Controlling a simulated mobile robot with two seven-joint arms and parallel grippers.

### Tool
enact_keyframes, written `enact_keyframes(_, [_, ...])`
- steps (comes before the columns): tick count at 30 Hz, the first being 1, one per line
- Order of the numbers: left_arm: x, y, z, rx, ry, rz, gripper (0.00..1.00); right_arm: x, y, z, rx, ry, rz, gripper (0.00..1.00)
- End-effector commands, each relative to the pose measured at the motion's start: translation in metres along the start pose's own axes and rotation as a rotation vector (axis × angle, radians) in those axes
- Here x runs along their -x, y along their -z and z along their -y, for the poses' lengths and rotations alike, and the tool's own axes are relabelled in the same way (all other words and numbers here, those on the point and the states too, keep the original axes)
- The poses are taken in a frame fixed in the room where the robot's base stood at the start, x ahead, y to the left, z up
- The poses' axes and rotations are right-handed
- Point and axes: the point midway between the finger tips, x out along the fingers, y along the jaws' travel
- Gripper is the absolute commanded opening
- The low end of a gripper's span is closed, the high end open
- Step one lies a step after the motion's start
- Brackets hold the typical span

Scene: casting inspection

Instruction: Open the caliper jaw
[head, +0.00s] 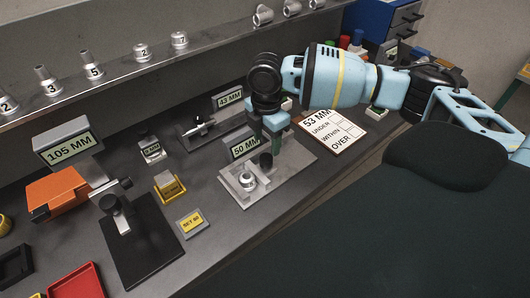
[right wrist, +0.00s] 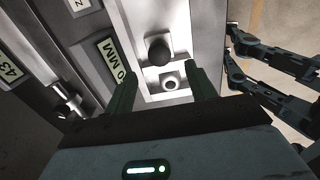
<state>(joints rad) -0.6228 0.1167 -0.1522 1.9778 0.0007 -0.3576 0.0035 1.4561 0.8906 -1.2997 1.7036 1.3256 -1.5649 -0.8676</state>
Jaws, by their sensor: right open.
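A pale metal caliper fixture with the sign "50 MM" (head: 246,146) lies on the bench. It has a light plate (head: 290,165) and a black knob (head: 266,160). A small silver ring-shaped part (head: 247,181) sits near the plate's left end. My right gripper (head: 276,132) points down just above the fixture, behind the knob in the head view. In the right wrist view its two green fingers stand apart, with the black knob (right wrist: 157,48) and a silver ring (right wrist: 170,81) seen between and beyond them. Nothing is between the fingertips. My left gripper does not show.
A card "53 MM" (head: 333,130) lies right of the fixture. Other fixtures stand left, signed "105 MM" (head: 68,149), and behind, signed "43 MM" (head: 228,97). A "SET 50" block (head: 191,222) is near the front. A shelf (head: 110,85) with numbered castings runs along the back.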

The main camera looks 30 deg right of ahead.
Motion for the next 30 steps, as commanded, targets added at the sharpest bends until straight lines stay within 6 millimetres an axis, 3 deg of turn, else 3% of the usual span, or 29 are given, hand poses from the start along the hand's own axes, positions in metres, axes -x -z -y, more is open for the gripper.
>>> enact_keyframes(10, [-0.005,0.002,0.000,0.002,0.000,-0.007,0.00,-0.052,0.000,0.001,0.000,0.003,0.001,0.55])
enact_keyframes(23, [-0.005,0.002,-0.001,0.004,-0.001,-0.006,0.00,-0.063,0.000,0.001,0.001,0.000,0.000,0.55])
enact_keyframes(30, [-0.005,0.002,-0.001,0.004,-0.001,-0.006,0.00,-0.063,0.000,0.001,0.001,0.000,0.000,0.28])
